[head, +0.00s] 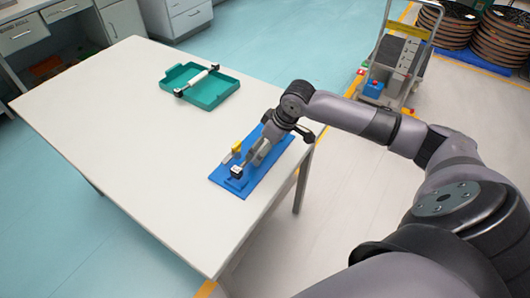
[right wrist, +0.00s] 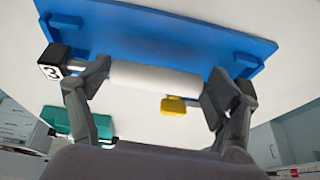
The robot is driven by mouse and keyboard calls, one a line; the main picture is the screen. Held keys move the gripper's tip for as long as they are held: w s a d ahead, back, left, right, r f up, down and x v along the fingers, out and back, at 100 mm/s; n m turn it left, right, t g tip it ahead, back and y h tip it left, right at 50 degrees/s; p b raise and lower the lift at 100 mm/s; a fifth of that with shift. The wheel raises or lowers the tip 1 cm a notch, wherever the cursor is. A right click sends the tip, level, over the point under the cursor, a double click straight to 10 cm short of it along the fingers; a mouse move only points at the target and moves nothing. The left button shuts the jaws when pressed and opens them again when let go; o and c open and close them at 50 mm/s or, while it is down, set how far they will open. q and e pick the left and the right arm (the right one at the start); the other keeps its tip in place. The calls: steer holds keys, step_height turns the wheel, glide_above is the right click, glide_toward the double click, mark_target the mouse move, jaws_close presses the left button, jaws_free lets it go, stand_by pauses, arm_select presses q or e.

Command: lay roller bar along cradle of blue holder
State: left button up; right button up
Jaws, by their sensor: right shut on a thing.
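The blue holder (head: 262,174) lies flat near the table's right edge in the head view. Its blue plate (right wrist: 150,30) with raised blue blocks fills the top of the right wrist view. My right gripper (head: 247,160) is over the holder and shut on a roller bar. In the right wrist view the bar's white roller (right wrist: 155,77) lies between the two fingers, with a black end cap marked 3 (right wrist: 53,68) beyond the left finger. I cannot tell whether the bar touches the cradle. My left gripper is not in view.
A yellow piece (head: 236,147) is at the holder's left side. A teal tray (head: 218,96) holding another white roller bar (head: 197,82) stands farther back on the white table (head: 120,120). The table's left and front areas are clear. A trolley (head: 398,58) stands beyond the right edge.

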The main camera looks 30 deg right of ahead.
mark_target(265, 160)
step_height(265, 160, down, 3)
steer(key=shift+f, duration=0.1)
steer(key=o, duration=1.5)
steer(key=v, duration=1.2)
